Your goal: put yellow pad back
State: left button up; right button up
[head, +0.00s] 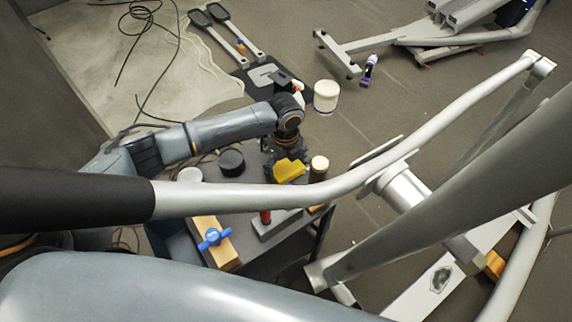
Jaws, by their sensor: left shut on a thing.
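The yellow pad (290,170) shows in the head view near the middle, just above the silver curved bar. My left gripper (285,158) comes in from the left, points down over the far right part of the small dark table (240,170), and is shut on the yellow pad. The pad's lower edge is close to the bar in the picture, and I cannot tell whether it touches the table. The fingertips are mostly hidden by the pad and the wrist. My right gripper is not in view.
A black round container (231,162), a white-topped jar (319,166) and a wooden block with a blue knob (214,238) are on the table. The silver curved bar (300,197) crosses in front. A white tub (326,97) stands on the floor behind.

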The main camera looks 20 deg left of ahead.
aim_at(286, 166)
pick_arm(q)
jog(key=o, duration=0.9)
jog(key=shift+o, duration=0.2)
notch_tip(286, 166, up, 12)
jog(key=b, duration=0.2)
